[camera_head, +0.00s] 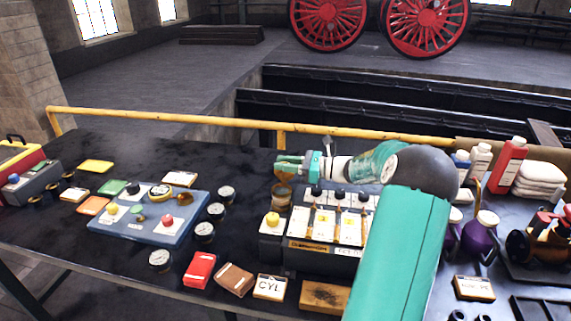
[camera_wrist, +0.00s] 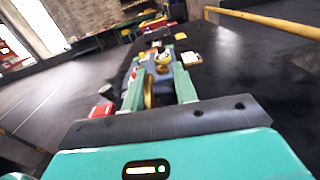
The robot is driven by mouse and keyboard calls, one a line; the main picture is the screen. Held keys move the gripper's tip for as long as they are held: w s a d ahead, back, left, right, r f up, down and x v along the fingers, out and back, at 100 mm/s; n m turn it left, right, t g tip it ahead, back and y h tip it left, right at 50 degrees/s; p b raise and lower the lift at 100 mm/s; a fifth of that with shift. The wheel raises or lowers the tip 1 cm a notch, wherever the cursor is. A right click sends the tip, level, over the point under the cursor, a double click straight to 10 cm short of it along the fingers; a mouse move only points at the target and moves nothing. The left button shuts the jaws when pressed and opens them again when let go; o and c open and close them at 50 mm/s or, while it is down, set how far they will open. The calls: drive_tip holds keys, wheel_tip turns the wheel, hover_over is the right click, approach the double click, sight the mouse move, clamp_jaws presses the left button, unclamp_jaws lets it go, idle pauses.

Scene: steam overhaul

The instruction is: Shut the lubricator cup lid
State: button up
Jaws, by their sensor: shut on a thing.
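The lubricator cup (camera_head: 281,197) stands at the back left corner of a dark box with a sloped panel in the head view. Its round brass lid (camera_head: 285,171) is raised above the cup, at my gripper. My gripper (camera_head: 281,163) reaches in from the right, over the box's back edge, and is shut on the lid. In the wrist view the brass lid (camera_wrist: 149,92) shows edge-on between the two green fingers of my gripper (camera_wrist: 158,80). The fingers partly cover the lid in the head view. The cup's inside cannot be made out.
The dark box (camera_head: 312,258) carries several knobs and white plates. A blue tray (camera_head: 133,236) and several gauges (camera_head: 204,232) lie to its left. A red block (camera_head: 199,270) lies in front. Bottles (camera_head: 508,162) stand at the back right. A yellow rail (camera_head: 215,121) runs behind the table.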

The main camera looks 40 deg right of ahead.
sight(282, 175)
drive_tip(key=shift+s+a+n, duration=0.15)
drive_tip(key=shift+a+n, duration=0.05)
drive_tip(key=shift+n, duration=0.2)
drive_tip(key=shift+s+a+n, duration=0.3)
drive_tip(key=shift+a+n, duration=0.05)
drive_tip(key=shift+n, duration=0.55)
drive_tip(key=shift+s+a+n, duration=0.25)
drive_tip(key=shift+a+n, duration=0.1)
drive_tip(key=shift+n, duration=0.55)
drive_tip(key=n, duration=0.2)
drive_tip(key=s+a+n, duration=0.1)
drive_tip(key=n, duration=0.1)
drive_tip(key=a+n, duration=0.1)
drive_tip(key=n, duration=0.1)
drive_tip(key=shift+s+f, duration=0.3)
drive_tip(key=shift+s+a+f+n, duration=0.2)
drive_tip(key=shift+a+f+n, duration=0.1)
drive_tip(key=shift+n, duration=0.6)
drive_tip(key=shift+s+a+f+n, duration=0.2)
drive_tip(key=shift+a+n, duration=0.05)
drive_tip(key=shift+n, duration=0.65)
drive_tip(key=o, duration=0.8)
